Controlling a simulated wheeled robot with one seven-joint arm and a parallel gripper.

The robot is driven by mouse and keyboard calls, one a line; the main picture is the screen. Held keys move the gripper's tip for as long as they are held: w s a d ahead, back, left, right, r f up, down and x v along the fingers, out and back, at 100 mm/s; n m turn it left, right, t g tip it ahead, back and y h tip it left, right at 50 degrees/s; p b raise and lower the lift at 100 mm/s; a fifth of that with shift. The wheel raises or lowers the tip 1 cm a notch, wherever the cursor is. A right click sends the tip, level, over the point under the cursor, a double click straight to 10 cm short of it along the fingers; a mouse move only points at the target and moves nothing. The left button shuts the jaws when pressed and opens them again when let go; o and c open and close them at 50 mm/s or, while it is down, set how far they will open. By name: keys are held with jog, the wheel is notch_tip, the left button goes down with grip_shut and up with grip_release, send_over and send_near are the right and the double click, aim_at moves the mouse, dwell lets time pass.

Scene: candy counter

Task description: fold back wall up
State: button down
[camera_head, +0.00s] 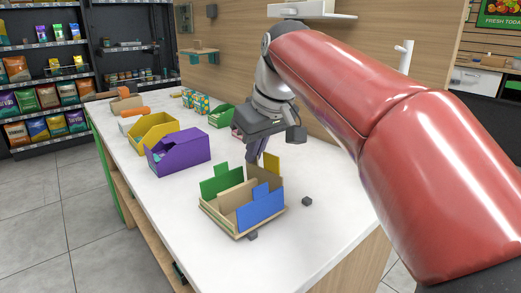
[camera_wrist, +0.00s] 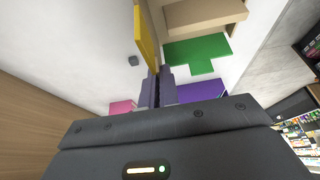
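A small cardboard box (camera_head: 236,196) with coloured wall panels sits on the white counter. Its green panel (camera_head: 222,183) is at the left, its blue panel (camera_head: 262,207) at the front right, and its yellow panel (camera_head: 272,164) at the far right, standing up. My gripper (camera_head: 255,160) is just above the box's far side, beside the yellow panel. In the wrist view the fingers (camera_wrist: 160,85) are together, close to the end of the yellow panel (camera_wrist: 146,38). I cannot tell whether they touch it. The green panel (camera_wrist: 200,55) lies to their right.
A purple box (camera_head: 178,152) and a yellow box (camera_head: 151,130) stand to the left on the counter. Small dark cubes (camera_head: 307,201) lie near the box. A wooden wall (camera_head: 330,130) runs behind the counter. The front of the counter is clear.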

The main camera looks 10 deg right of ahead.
jog(key=c, duration=1.6)
grip_release()
jog(key=shift+c, duration=0.2)
jog(key=p+v, duration=0.1)
jog(key=v, duration=0.6)
jog(key=shift+s+d+r, duration=0.1)
jog(key=shift+r, duration=0.3)
